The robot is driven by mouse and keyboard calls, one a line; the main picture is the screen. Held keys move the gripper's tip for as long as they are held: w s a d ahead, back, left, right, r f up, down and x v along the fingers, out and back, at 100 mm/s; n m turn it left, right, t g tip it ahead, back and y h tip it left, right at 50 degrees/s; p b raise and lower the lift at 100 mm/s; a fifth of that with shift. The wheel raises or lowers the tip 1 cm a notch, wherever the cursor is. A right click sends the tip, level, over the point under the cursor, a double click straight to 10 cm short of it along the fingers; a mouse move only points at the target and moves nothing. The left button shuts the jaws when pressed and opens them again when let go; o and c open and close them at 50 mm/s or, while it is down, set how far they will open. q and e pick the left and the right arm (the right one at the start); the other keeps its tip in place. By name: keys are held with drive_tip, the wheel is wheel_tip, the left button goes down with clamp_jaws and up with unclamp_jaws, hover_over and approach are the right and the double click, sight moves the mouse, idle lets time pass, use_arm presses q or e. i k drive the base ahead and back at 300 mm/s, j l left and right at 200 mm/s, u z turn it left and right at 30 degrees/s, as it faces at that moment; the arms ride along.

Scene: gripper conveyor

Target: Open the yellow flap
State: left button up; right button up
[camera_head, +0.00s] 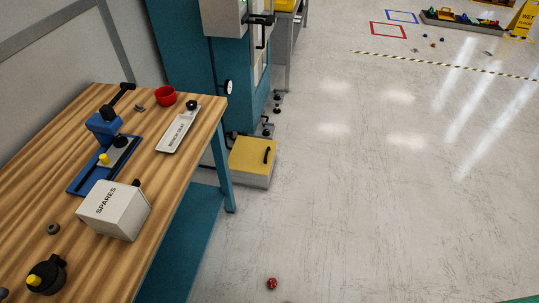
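A box with a yellow lid (252,156) and a dark handle stands on the floor beside the teal machine, past the end of the workbench. Its yellow top lies flat over the grey box body, so it looks closed. I cannot tell whether this lid is the yellow flap. Another small yellow part (285,5) shows at the top edge on the grey stand beside the machine, mostly cut off. Neither of my grippers shows in the head view.
The wooden workbench (150,240) fills the left, with a SPARES box (118,212), a blue press (103,128), a labelled tray (176,131) and a red cup (165,96). A red ball (272,284) lies on the floor. The floor to the right is mostly clear.

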sight(252, 155)
drive_tip(key=k+l, duration=0.1)
drive_tip(key=l, duration=1.25)
drive_tip(key=k+l, duration=0.15)
drive_tip(key=l, duration=0.5)
drive_tip(key=i+l+u, duration=0.2)
drive_tip(key=i+l, duration=1)
drive_tip(key=l, duration=0.1)
